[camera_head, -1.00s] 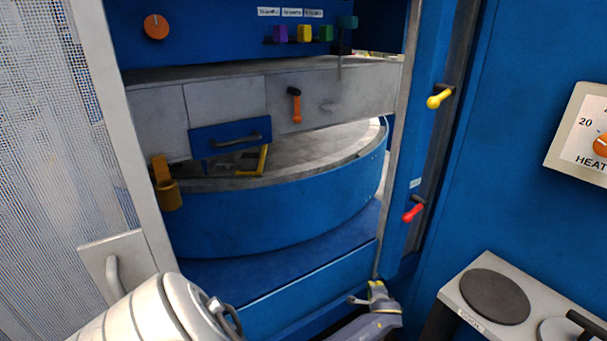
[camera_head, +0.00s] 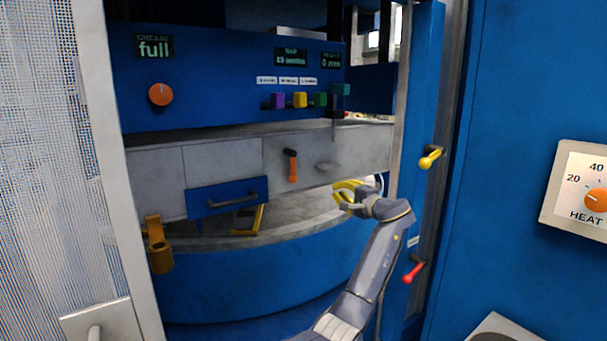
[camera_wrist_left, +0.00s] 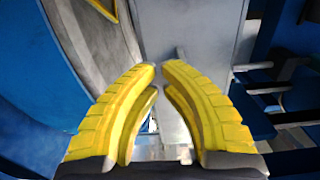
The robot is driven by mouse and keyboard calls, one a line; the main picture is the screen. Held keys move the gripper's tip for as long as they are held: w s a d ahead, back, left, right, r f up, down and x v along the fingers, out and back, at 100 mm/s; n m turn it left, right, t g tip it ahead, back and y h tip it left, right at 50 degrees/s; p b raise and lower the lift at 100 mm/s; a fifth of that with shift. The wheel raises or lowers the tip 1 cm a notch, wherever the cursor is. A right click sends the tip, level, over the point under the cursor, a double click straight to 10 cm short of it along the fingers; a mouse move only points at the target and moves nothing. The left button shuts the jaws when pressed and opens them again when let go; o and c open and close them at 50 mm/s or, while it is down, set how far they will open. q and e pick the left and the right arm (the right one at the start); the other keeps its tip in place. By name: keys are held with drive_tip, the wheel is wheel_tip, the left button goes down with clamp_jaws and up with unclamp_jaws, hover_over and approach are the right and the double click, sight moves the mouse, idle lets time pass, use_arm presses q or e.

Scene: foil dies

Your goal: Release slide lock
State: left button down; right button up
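No readable label marks the slide lock. The grey slide beam (camera_head: 225,157) carries a lever with an orange grip (camera_head: 292,170), hanging down, and a small grey knob (camera_head: 325,167). A yellow-handled lever (camera_head: 430,158) and a red-handled lever (camera_head: 413,272) sit on the blue right post. My left gripper (camera_head: 343,194) is just below the beam's right part, left of the post and apart from the handles. In the left wrist view its yellow fingers (camera_wrist_left: 160,66) curve together, tips almost touching, with nothing visible between them. My right gripper is out of view.
A blue drawer-like plate (camera_head: 227,196) with a handle hangs on the beam above the round blue bed (camera_head: 250,265). A padlock-like yellow piece (camera_head: 158,245) hangs at the left post. Coloured blocks (camera_head: 300,100) line the panel. A heat dial (camera_head: 590,192) is at right.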

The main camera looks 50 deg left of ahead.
use_arm(q)
drive_tip(key=shift+n+g, duration=0.4)
drive_tip(key=shift+g, duration=0.1)
drive_tip(key=r, duration=0.1)
drive_tip(key=s+r, duration=0.1)
drive_tip(key=r, duration=0.2)
drive_tip(key=shift+s+a+r, duration=0.3)
drive_tip(key=shift+a+r, duration=0.05)
drive_tip(key=shift+a, duration=0.05)
drive_tip(key=shift+a, duration=0.1)
drive_tip(key=shift+s+a, duration=0.5)
drive_tip(key=shift+a, duration=1.35)
drive_tip(key=shift+s+a, duration=0.55)
drive_tip(key=shift+a, duration=1.25)
drive_tip(key=shift+s+a, duration=0.5)
drive_tip(key=shift+a, duration=1.35)
drive_tip(key=shift+d+f, duration=0.1)
